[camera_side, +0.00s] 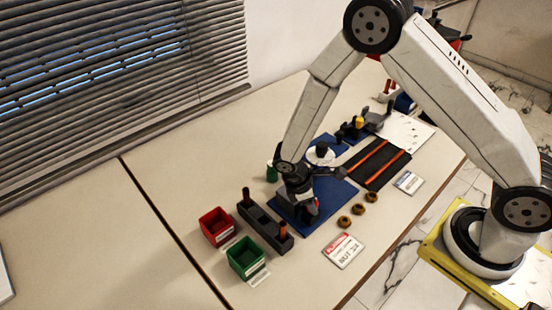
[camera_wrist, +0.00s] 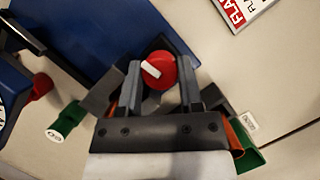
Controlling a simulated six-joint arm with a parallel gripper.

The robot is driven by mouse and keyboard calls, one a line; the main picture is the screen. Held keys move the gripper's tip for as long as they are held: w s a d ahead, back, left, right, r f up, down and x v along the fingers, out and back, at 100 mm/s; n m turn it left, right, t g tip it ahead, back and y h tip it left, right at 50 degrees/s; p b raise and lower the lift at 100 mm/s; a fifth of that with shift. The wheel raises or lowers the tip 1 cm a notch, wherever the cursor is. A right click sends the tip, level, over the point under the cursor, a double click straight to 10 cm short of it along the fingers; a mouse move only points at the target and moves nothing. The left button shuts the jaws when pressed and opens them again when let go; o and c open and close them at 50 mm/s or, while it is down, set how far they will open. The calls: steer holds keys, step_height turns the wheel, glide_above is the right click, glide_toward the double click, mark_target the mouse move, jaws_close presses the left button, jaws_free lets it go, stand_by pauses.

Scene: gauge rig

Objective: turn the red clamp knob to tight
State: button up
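The red clamp knob (camera_wrist: 162,72) is round with a white pointer bar. In the wrist view the bar runs from the knob's middle towards its upper left. My gripper (camera_wrist: 159,64) has one dark finger on each side of the knob, with the fingers spread apart. The knob sits between the fingertips, very close to both; whether they touch it is hard to tell. In the side view my gripper (camera_side: 300,194) points down over the blue base plate (camera_side: 336,193), and the arm largely hides the clamp. I cannot read any tight mark.
A red bin (camera_side: 216,227), a green bin (camera_side: 247,260) and a dark block (camera_side: 265,226) with orange-handled pegs stand left of the plate. Several brown rings (camera_side: 358,209) and a label card (camera_side: 343,250) lie at its right. A white round gauge (camera_side: 320,155) stands behind.

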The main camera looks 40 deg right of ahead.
jaws_close()
steer(key=shift+m+g, duration=0.4)
steer(key=shift+m, duration=0.6)
steer(key=o, duration=0.6)
jaws_free()
steer(key=shift+y, duration=0.3)
steer(key=shift+v, duration=3.9)
